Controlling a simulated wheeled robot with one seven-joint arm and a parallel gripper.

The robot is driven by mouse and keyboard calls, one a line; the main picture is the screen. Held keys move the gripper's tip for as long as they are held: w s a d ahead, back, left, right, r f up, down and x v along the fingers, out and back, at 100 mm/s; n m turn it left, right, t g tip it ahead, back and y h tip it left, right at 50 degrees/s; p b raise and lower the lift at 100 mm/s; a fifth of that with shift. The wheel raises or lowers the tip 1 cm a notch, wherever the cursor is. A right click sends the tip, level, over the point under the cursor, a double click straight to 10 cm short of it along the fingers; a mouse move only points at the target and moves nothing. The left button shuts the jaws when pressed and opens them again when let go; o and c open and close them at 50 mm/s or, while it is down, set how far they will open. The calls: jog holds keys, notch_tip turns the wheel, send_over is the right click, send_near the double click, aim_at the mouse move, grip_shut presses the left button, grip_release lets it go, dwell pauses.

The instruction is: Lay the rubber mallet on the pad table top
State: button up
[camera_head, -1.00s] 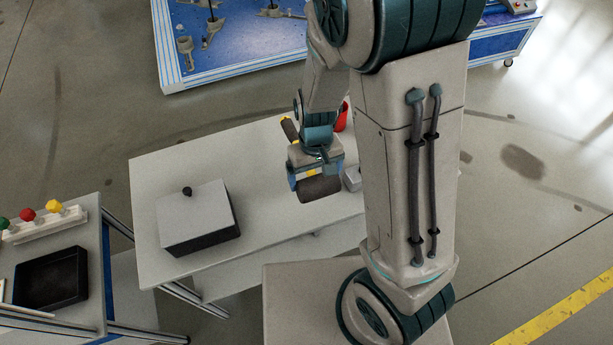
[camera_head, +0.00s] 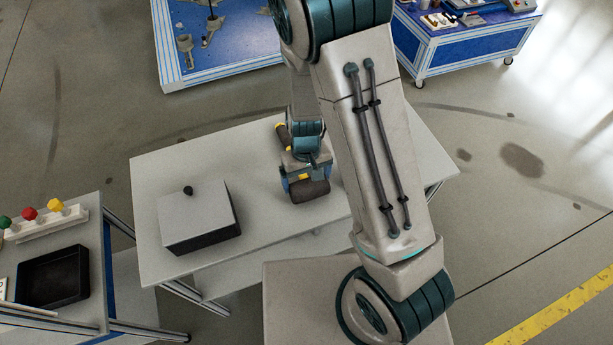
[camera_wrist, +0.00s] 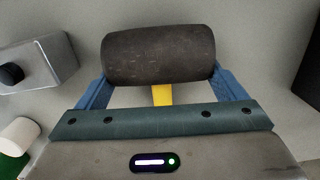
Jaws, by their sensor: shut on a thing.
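The rubber mallet has a dark cylindrical head (camera_head: 310,191) and a yellow and dark handle (camera_head: 282,135). My gripper (camera_head: 304,184) is shut on the mallet, over the middle of a pale table top (camera_head: 260,150). In the wrist view, the mallet head (camera_wrist: 158,55) lies crosswise between the blue fingers of my gripper (camera_wrist: 160,88), with part of the yellow handle (camera_wrist: 162,95) below it. I cannot tell whether the mallet touches the table or hangs just above it. My arm hides the right part of the table top.
A grey-lidded box with a black knob (camera_head: 200,215) stands on the table left of my gripper. In the wrist view, a grey block with a dark knob (camera_wrist: 45,62) and a white cylinder (camera_wrist: 20,133) are at left. A side table with a black tray (camera_head: 52,278) stands at lower left.

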jog(key=o, duration=1.1)
jog(key=shift+f, duration=0.1)
jog(key=shift+c, duration=0.2)
notch_tip(320, 180, up, 12)
jog(key=w, duration=0.1)
jog(key=s+d+r+m+t, duration=0.3)
jog(key=s+d+r, duration=0.8)
jog(key=r, duration=0.4)
jog(key=shift+t, duration=0.7)
